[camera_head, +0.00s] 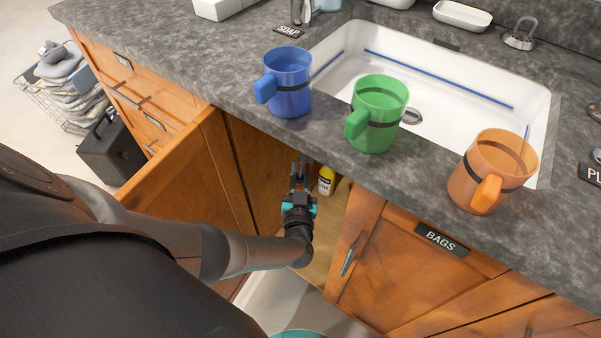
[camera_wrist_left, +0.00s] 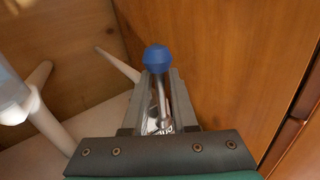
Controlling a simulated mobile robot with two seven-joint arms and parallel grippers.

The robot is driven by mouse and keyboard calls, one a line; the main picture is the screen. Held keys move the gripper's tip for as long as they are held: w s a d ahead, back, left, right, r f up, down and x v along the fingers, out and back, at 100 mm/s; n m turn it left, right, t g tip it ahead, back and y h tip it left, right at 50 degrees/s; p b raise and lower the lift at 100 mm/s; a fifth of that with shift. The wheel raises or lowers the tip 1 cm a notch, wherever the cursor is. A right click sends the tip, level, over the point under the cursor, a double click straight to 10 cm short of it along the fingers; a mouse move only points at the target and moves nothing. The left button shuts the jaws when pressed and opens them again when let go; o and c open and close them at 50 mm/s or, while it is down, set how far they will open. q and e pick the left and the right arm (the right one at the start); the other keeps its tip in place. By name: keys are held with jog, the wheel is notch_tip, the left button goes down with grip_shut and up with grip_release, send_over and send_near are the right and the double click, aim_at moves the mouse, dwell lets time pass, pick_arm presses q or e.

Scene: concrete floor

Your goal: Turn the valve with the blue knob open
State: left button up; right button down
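The blue knob (camera_wrist_left: 157,58) is a small round ball in the left wrist view, just beyond my left gripper's fingertips. A shiny metal piece (camera_wrist_left: 161,108), seemingly the valve's lever or stem, runs from it back between the two fingers. My left gripper (camera_wrist_left: 161,74) is open, its fingers apart on both sides of this metal piece; contact cannot be told. In the head view, my left gripper (camera_head: 299,168) reaches into the open cabinet under the sink. The valve is hidden there. My right gripper is not in view.
White pipes (camera_wrist_left: 40,108) stand left of the gripper inside the cabinet, and a wooden wall (camera_wrist_left: 215,60) is close on its right. A yellow bottle (camera_head: 326,181) stands beside the gripper. An open cabinet door (camera_head: 180,175) is to the left. Mugs stand on the counter (camera_head: 235,90) above.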

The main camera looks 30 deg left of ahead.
pick_arm(q)
grip_shut()
dwell(1.4)
